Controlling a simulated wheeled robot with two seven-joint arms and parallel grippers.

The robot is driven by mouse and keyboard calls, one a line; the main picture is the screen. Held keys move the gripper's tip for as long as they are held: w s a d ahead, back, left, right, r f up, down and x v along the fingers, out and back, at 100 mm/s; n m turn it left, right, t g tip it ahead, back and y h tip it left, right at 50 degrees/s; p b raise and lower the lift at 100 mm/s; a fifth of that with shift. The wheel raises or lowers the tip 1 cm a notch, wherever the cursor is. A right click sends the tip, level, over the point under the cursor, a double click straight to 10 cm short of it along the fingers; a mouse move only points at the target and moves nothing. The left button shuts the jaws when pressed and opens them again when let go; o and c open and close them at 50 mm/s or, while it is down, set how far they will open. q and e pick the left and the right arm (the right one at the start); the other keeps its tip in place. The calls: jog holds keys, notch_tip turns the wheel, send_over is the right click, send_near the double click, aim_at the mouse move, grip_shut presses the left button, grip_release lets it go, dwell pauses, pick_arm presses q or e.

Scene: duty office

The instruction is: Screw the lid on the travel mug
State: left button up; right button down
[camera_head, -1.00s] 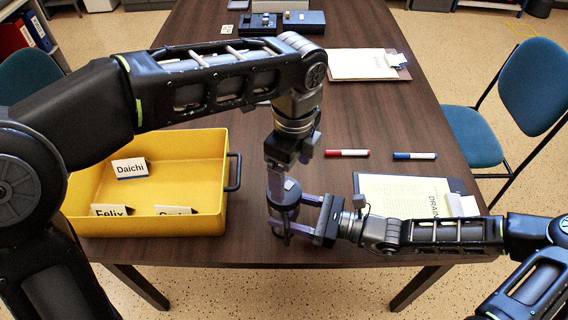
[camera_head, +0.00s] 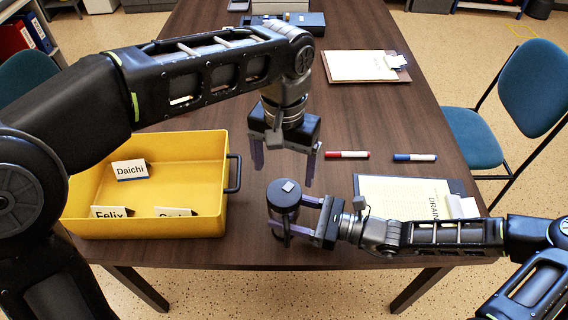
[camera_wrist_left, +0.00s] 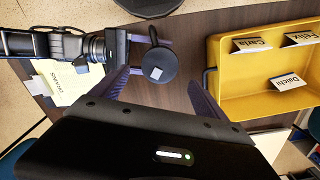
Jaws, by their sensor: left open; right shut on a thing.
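The travel mug (camera_head: 279,224) stands upright near the table's front edge, mostly hidden by the gripper and the lid. The dark round lid (camera_head: 284,192), with a light square on top, sits on the mug's top; it also shows in the left wrist view (camera_wrist_left: 159,65). I cannot tell how tightly it is seated. My right gripper (camera_head: 281,230) is shut on the mug's body from the right. My left gripper (camera_head: 283,172) is open and empty, pointing down above and behind the lid, apart from it. Its spread fingers frame the left wrist view (camera_wrist_left: 160,92).
A yellow crate (camera_head: 215,185) with name cards stands left of the mug. A clipboard (camera_head: 458,188) lies under my right arm. A red marker (camera_head: 347,155) and a blue marker (camera_head: 414,157) lie behind it. Another clipboard (camera_head: 404,75) lies farther back.

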aim_at(284, 191)
pick_arm(q)
jog(key=shift+f, duration=4)
jog(key=shift+c, duration=0.6)
jog(key=c, duration=1.4)
jog(key=o, duration=1.7)
jog(key=shift+c, duration=0.2)
notch_tip(284, 191, up, 12)
